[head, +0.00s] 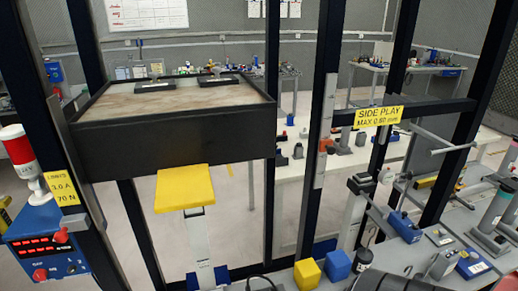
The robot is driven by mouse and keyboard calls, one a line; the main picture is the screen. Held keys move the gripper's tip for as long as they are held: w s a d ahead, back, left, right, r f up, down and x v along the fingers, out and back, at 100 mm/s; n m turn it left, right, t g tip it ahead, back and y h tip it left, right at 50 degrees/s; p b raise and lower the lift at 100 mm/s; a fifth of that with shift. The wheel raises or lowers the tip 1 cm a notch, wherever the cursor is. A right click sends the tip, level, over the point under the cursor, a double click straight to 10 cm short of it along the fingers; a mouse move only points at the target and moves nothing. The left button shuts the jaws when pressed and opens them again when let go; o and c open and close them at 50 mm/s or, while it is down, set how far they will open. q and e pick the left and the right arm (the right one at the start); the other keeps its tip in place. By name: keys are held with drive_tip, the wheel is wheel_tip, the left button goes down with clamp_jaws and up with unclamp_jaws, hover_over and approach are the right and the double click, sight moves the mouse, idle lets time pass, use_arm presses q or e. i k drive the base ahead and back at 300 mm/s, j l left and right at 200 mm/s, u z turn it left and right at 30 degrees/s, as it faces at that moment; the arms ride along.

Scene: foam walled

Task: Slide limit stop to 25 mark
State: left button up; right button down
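No part is labelled as the limit stop, and no 25 mark is legible. A yellow block (184,188) sits under the black box, above a pale upright strip (200,245) that may be a scale. Further right, a dark grey block (361,184) sits at the top of another pale upright bar (352,216). I cannot tell which of these, if either, is the stop. Neither of my grippers can be made out in the head view.
Dark posts frame a black box (180,140) with a wooden top. A blue control box (45,245) with a red-white lamp stands left. A yellow cube (307,273) and a blue cube (337,265) sit at bottom centre. The right bench (440,262) is cluttered with tools.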

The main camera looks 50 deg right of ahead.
sight(325, 145)
drive_tip(key=z, duration=1.4)
drive_tip(key=k+z, duration=0.15)
drive_tip(key=k, duration=0.6)
drive_tip(key=k+l+z, duration=0.15)
drive_tip(key=k, duration=0.6)
